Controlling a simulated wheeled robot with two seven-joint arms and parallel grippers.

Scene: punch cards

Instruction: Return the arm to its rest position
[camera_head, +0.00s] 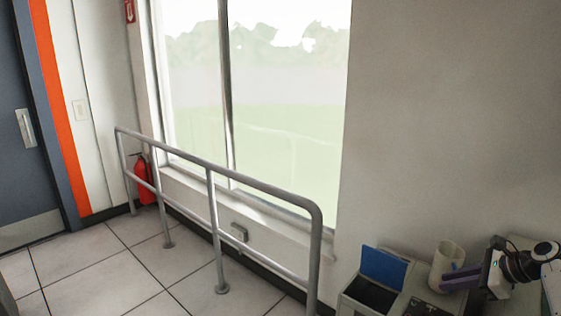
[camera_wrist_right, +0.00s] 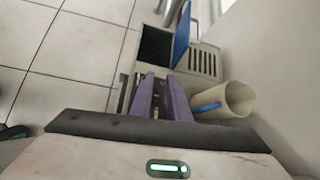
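My right gripper (camera_head: 446,280) comes in from the right in the head view, its purple fingers low over a grey machine (camera_head: 350,300). In the right wrist view the two purple fingers (camera_wrist_right: 161,76) stand apart with a narrow gap. I see nothing held between them. A pale cup (camera_head: 446,262) stands just behind the fingers in the head view. It also shows right of them in the right wrist view (camera_wrist_right: 236,98), with a blue strip (camera_wrist_right: 207,107) at its side. My left gripper is not in view.
The grey machine has a raised blue lid (camera_head: 384,266) over a dark opening (camera_head: 371,296). A wall (camera_head: 450,120) rises close behind it. A metal railing (camera_head: 260,184) runs along the window. Tiled floor (camera_head: 90,270) is clear at the left.

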